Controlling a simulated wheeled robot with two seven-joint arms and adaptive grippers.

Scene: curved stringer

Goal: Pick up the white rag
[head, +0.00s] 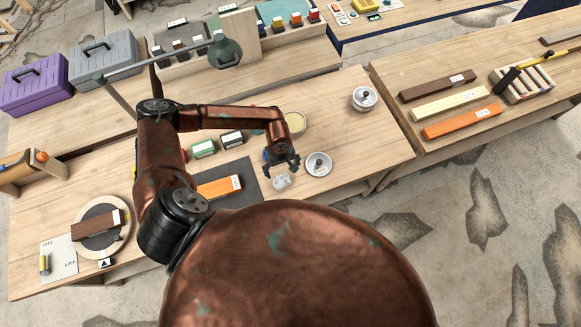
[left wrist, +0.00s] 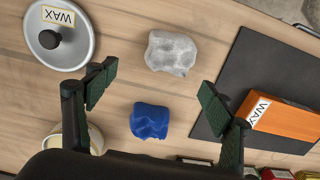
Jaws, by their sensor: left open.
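The white rag (head: 282,181) is a small crumpled cloth on the wooden bench in the head view, just below my left gripper (head: 283,163). In the left wrist view the white rag (left wrist: 171,53) lies beyond the fingertips, roughly centred between them. My left gripper (left wrist: 155,100) is open and empty, above the bench and apart from the rag. A blue crumpled rag (left wrist: 149,121) lies close to the white one, nearer the gripper's palm. My right gripper is not in view.
A round metal lid labelled WAX (left wrist: 60,33) lies beside the white rag. On the other side, an orange block labelled WAX (left wrist: 283,117) rests on a dark mat (left wrist: 258,62). An open pot (head: 295,122) stands behind the gripper. A lamp (head: 224,52) stands farther back.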

